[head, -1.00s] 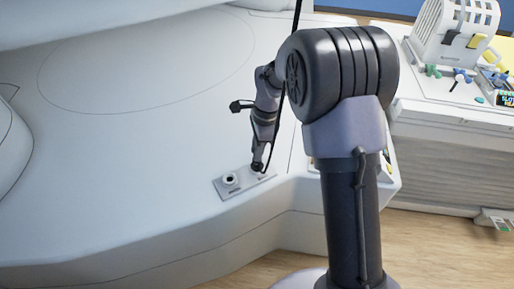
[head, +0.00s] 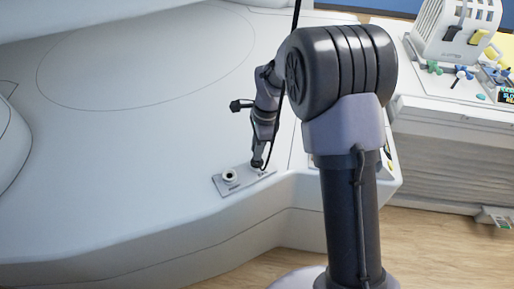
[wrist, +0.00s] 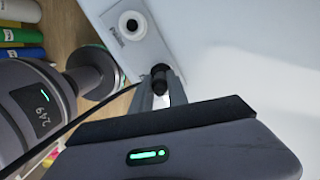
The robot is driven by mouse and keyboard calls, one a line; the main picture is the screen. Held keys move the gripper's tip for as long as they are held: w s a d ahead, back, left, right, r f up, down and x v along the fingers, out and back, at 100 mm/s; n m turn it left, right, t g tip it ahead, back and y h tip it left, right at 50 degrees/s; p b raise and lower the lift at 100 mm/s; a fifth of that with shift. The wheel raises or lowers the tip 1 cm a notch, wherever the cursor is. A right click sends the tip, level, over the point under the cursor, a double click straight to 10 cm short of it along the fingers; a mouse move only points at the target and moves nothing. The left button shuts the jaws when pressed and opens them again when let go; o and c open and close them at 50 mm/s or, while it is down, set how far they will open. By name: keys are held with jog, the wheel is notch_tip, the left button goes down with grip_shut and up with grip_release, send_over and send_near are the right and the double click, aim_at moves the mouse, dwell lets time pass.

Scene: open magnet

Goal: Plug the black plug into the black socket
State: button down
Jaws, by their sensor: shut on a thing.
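My gripper (head: 258,163) points down at the right end of a small socket plate (head: 218,187) on the white magnet housing. In the wrist view my gripper (wrist: 160,88) is shut on the black plug (wrist: 159,73), with a black cable running off to the lower left. A round socket with a white ring and dark centre (head: 229,175) is on the plate, left of the gripper; it also shows in the wrist view (wrist: 131,25). The plate beneath the plug is hidden, so I cannot tell whether the plug touches or sits in a socket there.
The white housing (head: 130,130) is broad and clear left of the plate. Its front edge drops off below the plate. A white cabinet (head: 445,150) with a white rack (head: 455,35) and small colored items stands at the right.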

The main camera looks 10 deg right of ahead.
jog(key=shift+f+b, duration=0.45)
jog(key=shift+f, duration=0.3)
jog(key=c, duration=1.2)
grip_release()
notch_tip(320, 180, up, 17)
jog(key=d+p, duration=0.2)
jog(key=p, duration=0.5)
jog(key=shift+d+r, duration=0.15)
jog(key=shift+d, duration=0.15)
